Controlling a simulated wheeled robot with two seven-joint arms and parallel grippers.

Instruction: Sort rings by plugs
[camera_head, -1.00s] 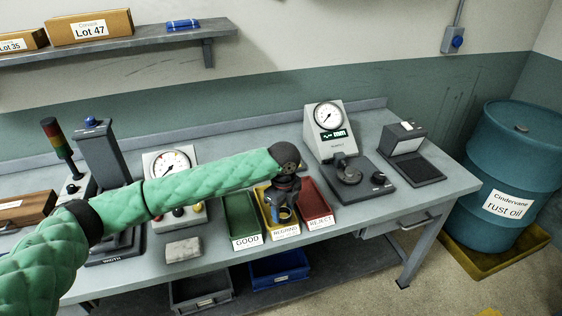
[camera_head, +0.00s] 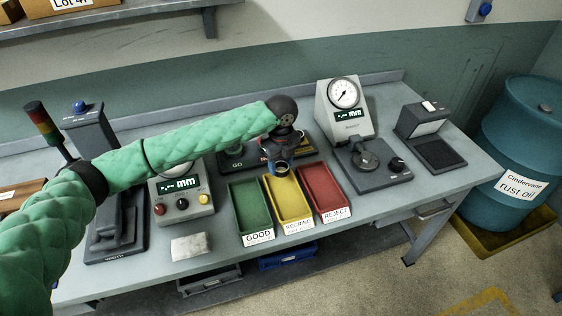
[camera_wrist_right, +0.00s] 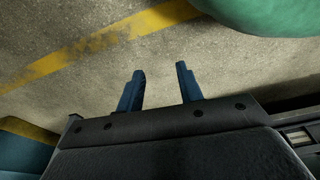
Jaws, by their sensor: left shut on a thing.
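My left gripper (camera_head: 277,161) is shut on a small dark ring (camera_head: 282,174) above the back end of the yellow REGRIND tray (camera_head: 289,205); yellow shows through the ring. The green GOOD tray (camera_head: 251,209) is left of it, the red REJECT tray (camera_head: 323,191) right of it. All three trays look empty. Behind them a dark plug stand (camera_head: 236,160) carries a GO label; my left gripper and arm hide much of it, including its plugs. In the right wrist view my right gripper (camera_wrist_right: 161,80) is open and empty, above the floor.
A dial gauge with dark base (camera_head: 367,165) stands right of the trays. A button box (camera_head: 181,196) and pale block (camera_head: 190,246) are left. A dark lamp-like device (camera_head: 430,130) is at far right. A teal rust oil drum (camera_head: 518,145) stands beside the table.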

